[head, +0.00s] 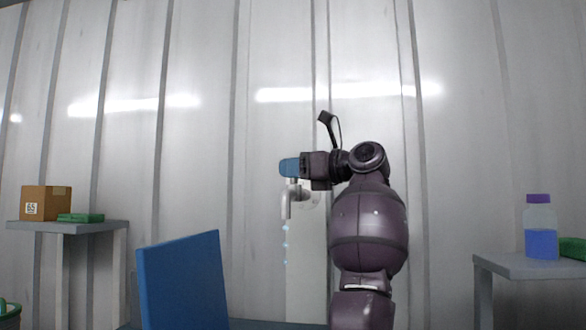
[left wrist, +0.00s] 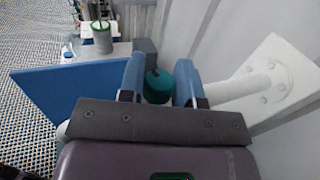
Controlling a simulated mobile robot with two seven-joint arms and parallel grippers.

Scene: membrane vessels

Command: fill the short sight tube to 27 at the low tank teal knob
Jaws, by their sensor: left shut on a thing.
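The teal knob (left wrist: 158,86) sits between the two blue fingers of my left gripper (left wrist: 160,80), which is shut on it. In the head view my left gripper (head: 289,168) is at the top of a pale tap (head: 288,203) on the wall; the knob is hidden there by the fingers. Blue drops (head: 285,244) fall in a line from the tap's spout. The sight tube and its marks cannot be made out; a blue panel (head: 182,283) stands at the lower left of the tap. My right gripper is not in view.
A white pipe with a flange (left wrist: 270,85) runs right of the fingers. A left stand (head: 66,227) bears a cardboard box (head: 46,203) and a green item (head: 80,217). A right table (head: 520,266) bears a purple-capped bottle (head: 540,240). A grey-green container (left wrist: 102,40) stands beyond the panel.

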